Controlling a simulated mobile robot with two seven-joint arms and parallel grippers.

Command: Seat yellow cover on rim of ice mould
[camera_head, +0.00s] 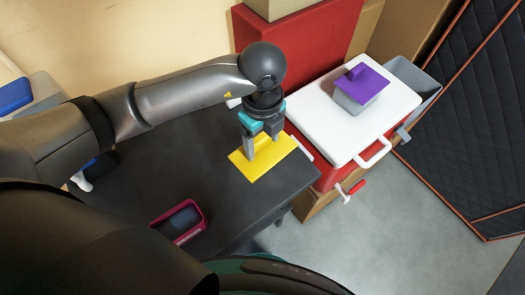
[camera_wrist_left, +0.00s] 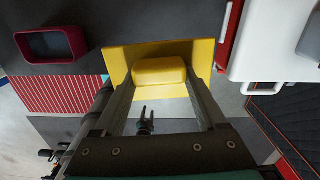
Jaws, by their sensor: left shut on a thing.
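The yellow cover (camera_head: 264,164) is a flat rectangular plate with a raised block handle, which also shows in the wrist view (camera_wrist_left: 160,71). My left gripper (camera_head: 262,145) points down and is shut on that handle, one finger on each side. The cover is over the dark table near its right edge; I cannot tell whether it touches the top. A small open box with a magenta rim and dark inside (camera_head: 179,222), apparently the ice mould, stands at the table's front edge, left of the cover. It also shows at the wrist view's upper left (camera_wrist_left: 52,45).
The dark table (camera_head: 150,185) is bare between the cover and the magenta box. Right of it stands a red cooler with a white lid (camera_head: 345,125), carrying a grey tub with a purple lid (camera_head: 362,82). Red and brown boxes stand behind. A quilted dark panel is at right.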

